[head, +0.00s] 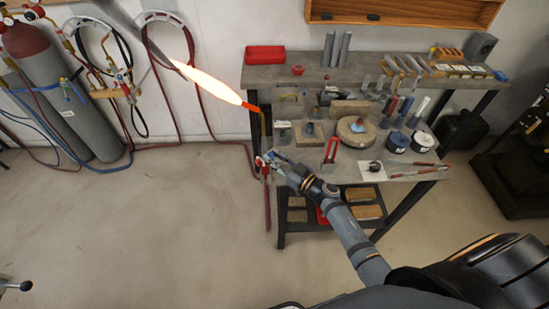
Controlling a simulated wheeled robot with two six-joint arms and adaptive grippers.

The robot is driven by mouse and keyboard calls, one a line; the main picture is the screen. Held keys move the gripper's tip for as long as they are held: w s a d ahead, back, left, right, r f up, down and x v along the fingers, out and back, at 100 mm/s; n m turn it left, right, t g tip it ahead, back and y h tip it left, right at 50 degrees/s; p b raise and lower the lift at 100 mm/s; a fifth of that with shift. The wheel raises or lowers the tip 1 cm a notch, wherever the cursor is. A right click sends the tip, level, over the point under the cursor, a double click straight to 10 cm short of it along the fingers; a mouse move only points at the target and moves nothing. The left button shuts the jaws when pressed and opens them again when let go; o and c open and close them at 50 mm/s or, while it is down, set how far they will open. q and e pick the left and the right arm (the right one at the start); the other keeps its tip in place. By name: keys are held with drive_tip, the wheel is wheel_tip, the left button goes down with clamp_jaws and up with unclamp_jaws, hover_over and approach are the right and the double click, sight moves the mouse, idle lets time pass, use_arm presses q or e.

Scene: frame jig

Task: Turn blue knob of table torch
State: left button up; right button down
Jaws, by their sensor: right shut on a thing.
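The table torch (263,124) stands at the left front corner of the workbench. A long bright flame (210,85) runs from the torch's top toward the upper left, orange near the torch and white further along. My right gripper (267,160) is at the base of the torch, shut on the small blue knob (270,155). The fingers hide much of the knob, so its turn angle cannot be read. My left gripper is not in view.
The workbench (400,160) carries blocks, tubes, a round plate and dark cans. A red box (265,55) lies on the upper shelf. Gas cylinders (50,90) and hoses stand at the left wall. A grey streak continues beyond the flame.

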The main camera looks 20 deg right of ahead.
drive_tip(key=shift+n, duration=0.3)
drive_tip(key=n, duration=0.5)
drive_tip(key=shift+n+p, duration=0.3)
drive_tip(key=shift+p, duration=0.05)
drive_tip(key=n, duration=0.5)
drive_tip(key=shift+s+a+n+b, duration=0.1)
drive_tip(key=shift+n+b, duration=0.3)
drive_tip(key=c, duration=1.1)
unclamp_jaws()
drive_tip(key=shift+c, duration=0.2)
drive_tip(key=v, duration=1.2)
